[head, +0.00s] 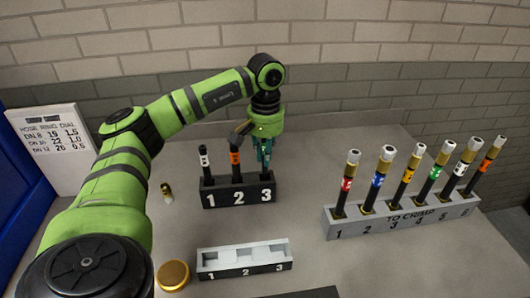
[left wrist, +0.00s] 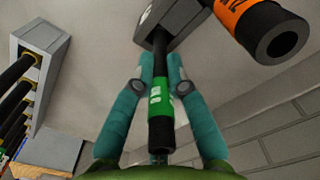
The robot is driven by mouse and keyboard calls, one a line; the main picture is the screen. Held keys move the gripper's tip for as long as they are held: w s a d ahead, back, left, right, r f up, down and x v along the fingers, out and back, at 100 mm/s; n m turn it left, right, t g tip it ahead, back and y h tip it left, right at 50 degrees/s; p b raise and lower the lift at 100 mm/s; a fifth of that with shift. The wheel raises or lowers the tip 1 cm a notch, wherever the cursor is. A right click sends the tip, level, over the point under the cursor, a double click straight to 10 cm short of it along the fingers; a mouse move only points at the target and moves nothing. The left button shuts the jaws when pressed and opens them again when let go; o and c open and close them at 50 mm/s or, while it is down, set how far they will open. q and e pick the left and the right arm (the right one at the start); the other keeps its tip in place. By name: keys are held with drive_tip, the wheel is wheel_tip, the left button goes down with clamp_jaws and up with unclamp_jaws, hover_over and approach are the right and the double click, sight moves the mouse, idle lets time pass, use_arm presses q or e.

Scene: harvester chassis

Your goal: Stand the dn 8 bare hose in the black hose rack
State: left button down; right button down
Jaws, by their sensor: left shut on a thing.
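The black hose rack (head: 222,199) stands mid-table with slots marked 1, 2 and 3. A white-banded hose (head: 204,162) stands in slot 1 and an orange-banded hose (head: 235,160) in slot 2. My left gripper (head: 265,160) is over slot 3, pointing down. In the left wrist view its teal fingers (left wrist: 158,85) are shut on a black hose with a green band (left wrist: 161,98). The band's print is too small to read. The hose is about upright and its far end meets the rack (left wrist: 185,18); how deep it sits is hidden. My right gripper is not in view.
A grey "TO CRIMP" rack (head: 400,219) with several fitted hoses stands at the right. A white three-slot tray (head: 243,262) lies in front, beside a brass disc (head: 173,275). A small brass fitting (head: 167,191) stands left of the black rack. A dial chart (head: 50,141) leans at left.

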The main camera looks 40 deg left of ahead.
use_arm(q)
drive_tip(key=shift+f+b, duration=0.55)
drive_tip(key=shift+f, duration=0.4)
drive_tip(key=c, duration=1.2)
unclamp_jaws()
drive_tip(key=shift+o, duration=0.2)
wheel_tip(320, 180, up, 12)
